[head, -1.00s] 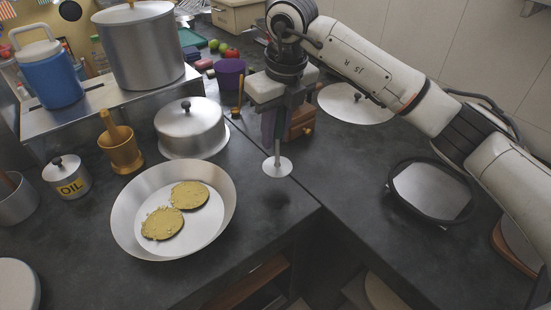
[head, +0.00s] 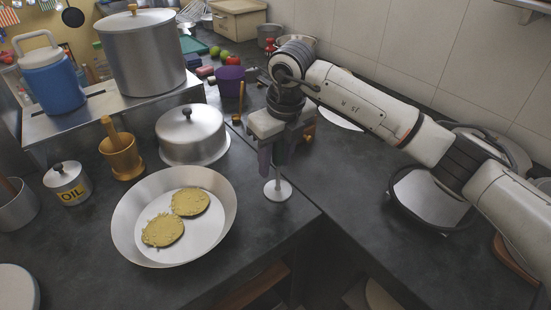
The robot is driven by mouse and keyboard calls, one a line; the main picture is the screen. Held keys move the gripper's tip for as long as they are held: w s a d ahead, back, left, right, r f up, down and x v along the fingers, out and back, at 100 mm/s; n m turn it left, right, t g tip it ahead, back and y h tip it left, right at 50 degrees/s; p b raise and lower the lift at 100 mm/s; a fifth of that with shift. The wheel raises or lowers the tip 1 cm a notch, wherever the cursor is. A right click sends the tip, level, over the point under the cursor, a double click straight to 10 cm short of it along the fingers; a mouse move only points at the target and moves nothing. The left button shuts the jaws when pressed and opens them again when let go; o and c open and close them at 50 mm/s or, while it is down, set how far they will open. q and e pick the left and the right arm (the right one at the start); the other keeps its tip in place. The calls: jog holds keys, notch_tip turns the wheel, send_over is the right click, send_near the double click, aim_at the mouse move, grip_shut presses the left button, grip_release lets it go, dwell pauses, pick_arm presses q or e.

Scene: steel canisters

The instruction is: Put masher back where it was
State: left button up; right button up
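The masher (head: 278,190) has a flat round pale disc at its foot and a thin upright stem. My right gripper (head: 277,148) is shut on its upper part, which the fingers largely hide. The masher hangs upright with its disc low over the dark counter, right of the pan. I cannot tell whether the disc touches the counter. My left gripper is not in view.
A wide pan (head: 126,222) with two yellowish patties stands left of the masher. A lidded pot (head: 190,138), a brass mortar (head: 122,160) and an oil tin (head: 68,184) stand behind and left. The counter's front edge is close; bare counter (head: 335,180) lies right.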

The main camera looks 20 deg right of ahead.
jog(key=shift+r, duration=0.1)
jog(key=r, duration=0.4)
jog(key=s+r, duration=0.1)
jog(key=r, duration=0.3)
jog(key=s+r, duration=0.1)
jog(key=r, duration=0.3)
jog(key=shift+d, duration=0.35)
